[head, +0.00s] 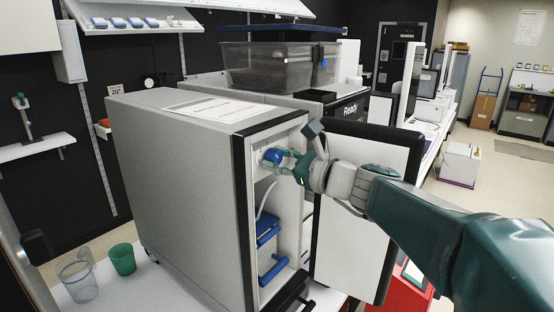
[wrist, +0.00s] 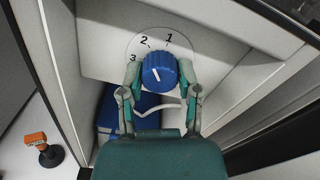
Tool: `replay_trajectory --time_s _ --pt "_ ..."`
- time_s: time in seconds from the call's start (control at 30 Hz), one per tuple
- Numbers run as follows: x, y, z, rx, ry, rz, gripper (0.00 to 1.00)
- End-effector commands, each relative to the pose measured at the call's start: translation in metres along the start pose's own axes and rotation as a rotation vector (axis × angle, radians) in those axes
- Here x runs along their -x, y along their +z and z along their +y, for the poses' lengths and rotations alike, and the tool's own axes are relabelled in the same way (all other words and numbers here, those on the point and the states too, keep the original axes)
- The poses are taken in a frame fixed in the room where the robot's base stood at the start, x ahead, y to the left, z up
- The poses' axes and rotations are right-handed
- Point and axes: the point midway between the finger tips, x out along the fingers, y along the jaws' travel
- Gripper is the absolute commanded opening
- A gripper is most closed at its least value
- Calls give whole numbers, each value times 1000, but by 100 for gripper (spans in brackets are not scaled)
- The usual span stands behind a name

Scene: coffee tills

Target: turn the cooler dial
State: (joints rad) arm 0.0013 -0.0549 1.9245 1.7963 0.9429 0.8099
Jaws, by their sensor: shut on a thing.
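The cooler dial (wrist: 160,70) is a blue ribbed knob with a white pointer line, on a pale panel marked 1, 2 and 3. The dial also shows in the head view (head: 272,156), inside the open front of a grey cooler cabinet (head: 180,150). My gripper (wrist: 161,80) has one green finger on each side of the dial and is shut on it. In the head view my gripper (head: 285,160) reaches into the cabinet from the right. The white line slants up and to the left, and I cannot tell which number it points at exactly.
The cooler's door (head: 365,210) stands open to the right, close under my arm. Blue parts (head: 268,235) and a pale tube sit inside below the dial. A green cup (head: 122,259) and a clear cup (head: 77,280) stand at lower left.

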Motion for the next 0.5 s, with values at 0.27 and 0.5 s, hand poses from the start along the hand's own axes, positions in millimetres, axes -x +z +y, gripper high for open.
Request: replay_trajectory --time_s 0.27,0.5 --pt "0 0 0 263 0 -1 0" --pt "0 0 0 491 1 -1 0"
